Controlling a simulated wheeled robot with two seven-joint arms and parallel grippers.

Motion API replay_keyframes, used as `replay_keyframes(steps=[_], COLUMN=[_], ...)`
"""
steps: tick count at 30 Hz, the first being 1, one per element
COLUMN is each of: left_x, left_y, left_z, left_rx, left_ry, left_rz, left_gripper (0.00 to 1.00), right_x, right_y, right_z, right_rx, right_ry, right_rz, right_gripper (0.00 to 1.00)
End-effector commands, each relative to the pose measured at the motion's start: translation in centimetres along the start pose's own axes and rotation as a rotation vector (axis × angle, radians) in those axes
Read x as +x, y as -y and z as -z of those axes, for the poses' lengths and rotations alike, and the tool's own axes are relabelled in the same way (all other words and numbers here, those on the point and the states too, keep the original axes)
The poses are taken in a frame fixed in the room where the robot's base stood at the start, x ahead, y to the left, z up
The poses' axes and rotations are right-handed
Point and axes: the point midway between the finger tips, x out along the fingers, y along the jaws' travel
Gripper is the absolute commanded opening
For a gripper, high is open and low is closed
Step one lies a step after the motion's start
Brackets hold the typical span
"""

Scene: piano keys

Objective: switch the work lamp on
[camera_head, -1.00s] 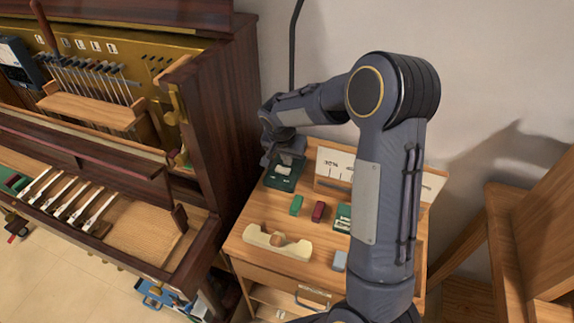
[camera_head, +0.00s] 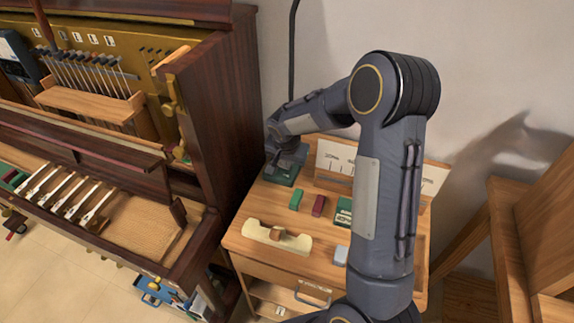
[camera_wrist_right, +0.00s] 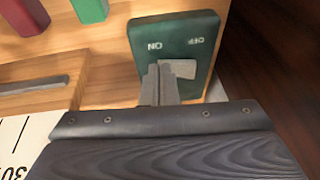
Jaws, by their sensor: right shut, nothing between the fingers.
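The green switch box (camera_head: 281,181) lies at the far left of the small wooden table. In the right wrist view the box (camera_wrist_right: 175,28) shows the words ON and OFF and a pale grey rocker (camera_wrist_right: 180,69). My right gripper (camera_head: 284,166) is shut and empty, over the box. In the wrist view its fingertips (camera_wrist_right: 160,85) are at the rocker's ON-side end and hide part of it; I cannot tell whether they touch it. A thin dark pole (camera_head: 293,50) rises behind the table. No lamp head or lamp light is visible. My left gripper is not in view.
A green block (camera_head: 297,199), a dark red block (camera_head: 318,206) and a green case (camera_head: 343,211) lie near the box. A cream tool (camera_head: 265,236) lies at the table's front. A marked white board stands behind. The opened piano (camera_head: 205,110) is close on the left.

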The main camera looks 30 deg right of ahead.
Motion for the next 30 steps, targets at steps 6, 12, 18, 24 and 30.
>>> replay_keyframes(steps=[6, 12, 18, 24, 30], left_x=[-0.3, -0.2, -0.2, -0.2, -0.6], left_y=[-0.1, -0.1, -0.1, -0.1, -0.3], left_z=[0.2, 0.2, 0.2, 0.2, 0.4], left_rx=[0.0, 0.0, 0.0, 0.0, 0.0], left_ry=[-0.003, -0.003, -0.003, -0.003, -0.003], left_rz=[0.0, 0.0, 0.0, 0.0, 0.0], left_gripper=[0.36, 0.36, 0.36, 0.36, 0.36], right_x=[-0.1, -0.3, -0.6, -0.6, -1.3], right_y=[0.0, 0.8, 1.4, 1.5, 1.4], right_z=[-0.1, 0.0, 0.1, 0.1, 0.5], right_rx=[-0.002, -0.002, -0.002, -0.002, -0.001], right_ry=[0.004, 0.003, 0.004, 0.004, 0.003], right_rz=[-0.005, -0.004, -0.005, -0.005, -0.004], right_gripper=[0.0, 0.0, 0.0, 0.0, 0.0])
